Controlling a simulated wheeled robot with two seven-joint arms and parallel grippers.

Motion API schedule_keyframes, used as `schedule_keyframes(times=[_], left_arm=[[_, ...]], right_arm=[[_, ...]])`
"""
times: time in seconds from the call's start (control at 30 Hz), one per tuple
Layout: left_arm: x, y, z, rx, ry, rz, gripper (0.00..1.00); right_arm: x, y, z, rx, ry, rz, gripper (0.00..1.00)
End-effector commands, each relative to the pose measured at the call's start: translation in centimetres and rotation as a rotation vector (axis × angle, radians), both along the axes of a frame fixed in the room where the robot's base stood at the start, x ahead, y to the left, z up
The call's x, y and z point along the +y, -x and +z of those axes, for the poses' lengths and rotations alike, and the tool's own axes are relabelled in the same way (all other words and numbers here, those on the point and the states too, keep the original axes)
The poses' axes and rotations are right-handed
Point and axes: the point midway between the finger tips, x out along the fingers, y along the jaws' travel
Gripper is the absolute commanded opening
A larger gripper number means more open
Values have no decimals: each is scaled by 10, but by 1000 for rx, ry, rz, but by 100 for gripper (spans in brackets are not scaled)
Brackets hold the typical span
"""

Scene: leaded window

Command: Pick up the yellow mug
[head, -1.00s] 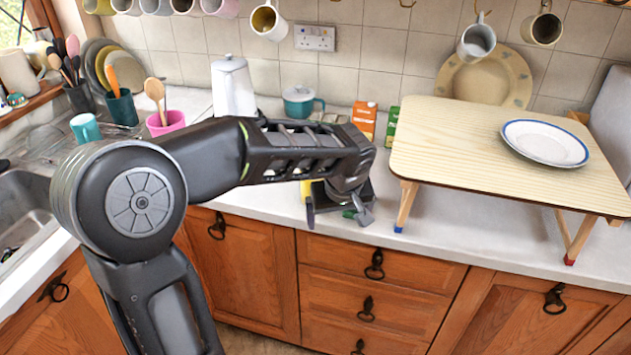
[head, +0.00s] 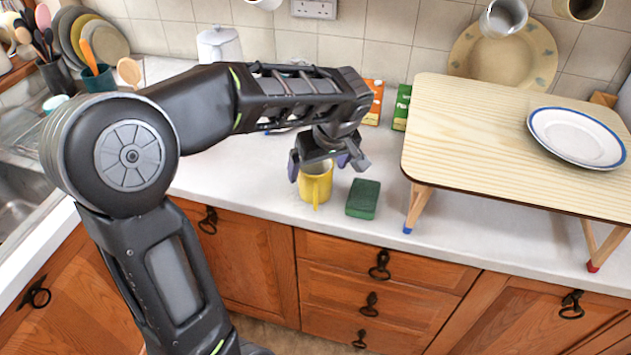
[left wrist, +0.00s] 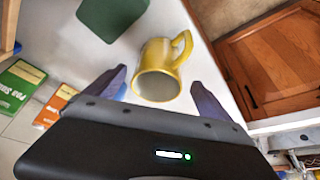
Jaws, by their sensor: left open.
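The yellow mug (head: 316,184) stands upright on the white counter near its front edge, its handle toward the edge. In the left wrist view the mug (left wrist: 159,72) shows its open rim, with the handle pointing up and right. My left gripper (head: 322,165) is open just above and behind the mug. In the left wrist view its two fingers (left wrist: 160,88) lie apart on either side of the mug's rim, and I see no clear contact. My right gripper is not in view.
A green sponge (head: 363,199) lies close right of the mug. A wooden folding tray-table (head: 470,140) with a plate (head: 577,136) stands to the right. Orange (head: 373,102) and green (head: 401,107) cartons stand behind. The counter left of the mug is clear.

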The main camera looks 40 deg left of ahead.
Motion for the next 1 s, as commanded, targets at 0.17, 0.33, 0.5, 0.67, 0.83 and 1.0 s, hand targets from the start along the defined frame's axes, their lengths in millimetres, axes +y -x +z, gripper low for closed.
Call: schedule_keyframes(times=[0.17,0.33,0.5,0.67,0.83,1.0], left_arm=[[6,-3,-17,4,1,0,93],[7,-4,-22,1,1,-1,93],[7,-4,-22,1,1,-1,93],[10,-6,-31,6,1,1,93],[16,-12,-55,6,2,1,93],[21,-15,-70,2,3,0,93]], right_arm=[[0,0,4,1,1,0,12],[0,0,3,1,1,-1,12],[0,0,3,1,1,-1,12],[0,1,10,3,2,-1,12],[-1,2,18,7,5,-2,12],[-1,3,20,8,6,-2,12]])
